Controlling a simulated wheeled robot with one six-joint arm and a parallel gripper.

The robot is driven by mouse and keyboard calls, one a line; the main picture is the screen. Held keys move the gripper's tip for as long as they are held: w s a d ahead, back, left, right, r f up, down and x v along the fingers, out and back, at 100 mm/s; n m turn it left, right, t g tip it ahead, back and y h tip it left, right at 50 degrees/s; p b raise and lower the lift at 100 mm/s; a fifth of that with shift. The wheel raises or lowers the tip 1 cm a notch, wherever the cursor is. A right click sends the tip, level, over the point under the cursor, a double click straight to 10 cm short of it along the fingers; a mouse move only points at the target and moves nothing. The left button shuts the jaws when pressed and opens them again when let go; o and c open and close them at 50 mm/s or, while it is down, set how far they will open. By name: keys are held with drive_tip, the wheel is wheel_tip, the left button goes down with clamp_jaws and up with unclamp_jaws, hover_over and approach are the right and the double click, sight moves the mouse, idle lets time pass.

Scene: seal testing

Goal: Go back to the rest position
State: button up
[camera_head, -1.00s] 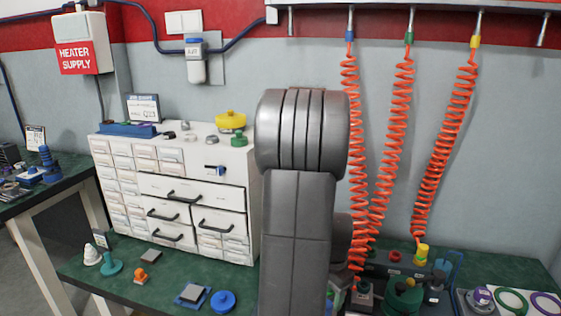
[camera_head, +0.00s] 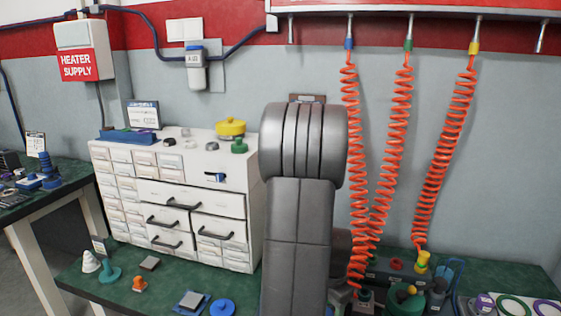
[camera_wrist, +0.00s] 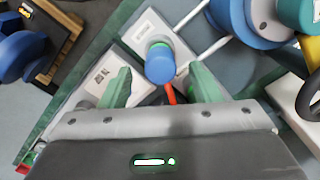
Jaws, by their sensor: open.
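My gripper (camera_wrist: 163,88) shows in the wrist view, with two green fingers spread apart and nothing held between them. A blue cylindrical fitting (camera_wrist: 160,65) with a green ring stands on a white plate (camera_wrist: 150,28) just past the fingertips. An orange strip shows below the fitting, between the fingers. In the head view my grey arm stands upright in the middle, and my gripper is hidden there.
A white drawer cabinet (camera_head: 170,205) stands on the green bench (camera_head: 115,290). Orange coiled hoses (camera_head: 440,150) hang from the rail (camera_head: 430,6) at the right. Small parts, such as a blue disc (camera_head: 222,307), lie in front. A side table (camera_head: 70,178) is at left.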

wheel_tip(320, 180, down, 2)
drive_tip(key=shift+f, duration=0.15)
drive_tip(key=shift+r+p, duration=0.35)
drive_tip(key=shift+p, duration=0.05)
wheel_tip(320, 180, up, 7)
drive_tip(key=p, duration=0.5)
drive_tip(key=shift+r+p, duration=0.2)
drive_tip(key=shift+p, duration=0.1)
drive_tip(key=shift+a+f, duration=0.1)
